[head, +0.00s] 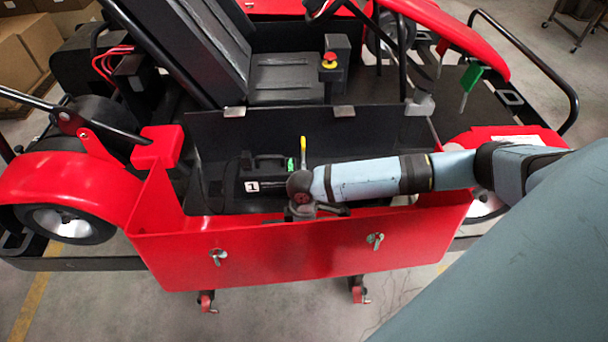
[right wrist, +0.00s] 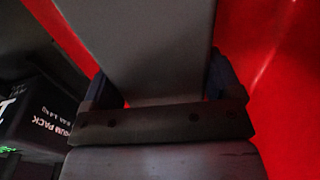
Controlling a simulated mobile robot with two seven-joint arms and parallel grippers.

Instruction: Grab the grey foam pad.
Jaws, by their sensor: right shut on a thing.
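The grey foam pad (right wrist: 150,40) fills the upper middle of the right wrist view as a broad flat grey slab. My right gripper (right wrist: 165,82) is shut on it, with a dark finger at each side of the slab. In the head view my right arm reaches in from the right over the red-sided box, and its gripper (head: 318,209) is down inside, near the front wall. I cannot make out the pad in the head view; the arm and front wall hide that part. My left gripper is not in view.
A black battery pack (head: 264,186) marked 1 lies in the box left of my gripper; it also shows in the right wrist view (right wrist: 38,112). The red front wall (head: 300,258) stands close to the gripper. The kart seat (head: 284,78) and red stop button (head: 330,57) are behind.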

